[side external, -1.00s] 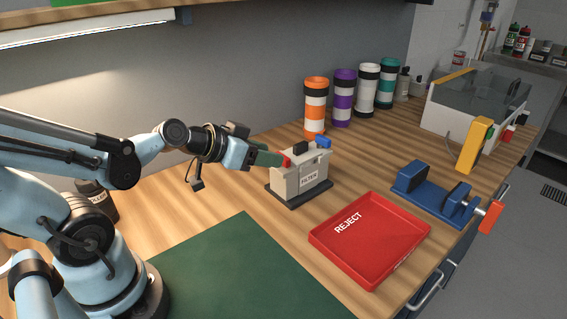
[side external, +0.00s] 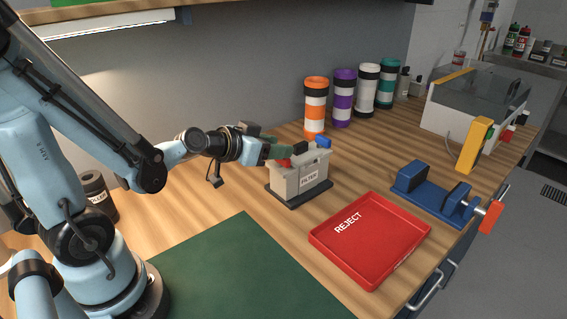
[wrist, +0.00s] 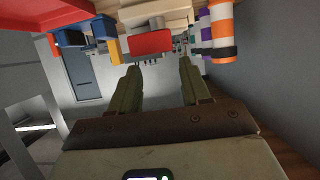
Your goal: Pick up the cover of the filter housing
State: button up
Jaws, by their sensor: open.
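The filter housing (side external: 313,186) is a beige box labelled FILTER on a dark base, standing upright on the bench. Its beige cover (side external: 317,158) sits on top with a black knob (side external: 301,147). A red part (side external: 284,163) is at its left end and a blue part (side external: 323,141) at its right end. My gripper (side external: 281,152) is at the left end, level with the top and close to the red part; contact is unclear. In the wrist view, my gripper (wrist: 154,70) has its fingers apart with nothing between them, and the red part (wrist: 151,41) lies just beyond.
A red REJECT tray (side external: 395,268) lies in front of the housing. A blue vise (side external: 430,196) stands to the right. An orange and white tube (side external: 315,110) and other tubes stand behind near the wall. A green mat (side external: 240,275) covers the near bench.

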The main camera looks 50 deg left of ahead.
aim_at(299, 144)
jog(key=shift+x, duration=1.15)
jog(key=w, duration=0.3)
jog(key=shift+w+a+f, duration=0.15)
jog(key=shift+a+f, duration=0.15)
jog(key=shift+x, duration=0.95)
grip_shut()
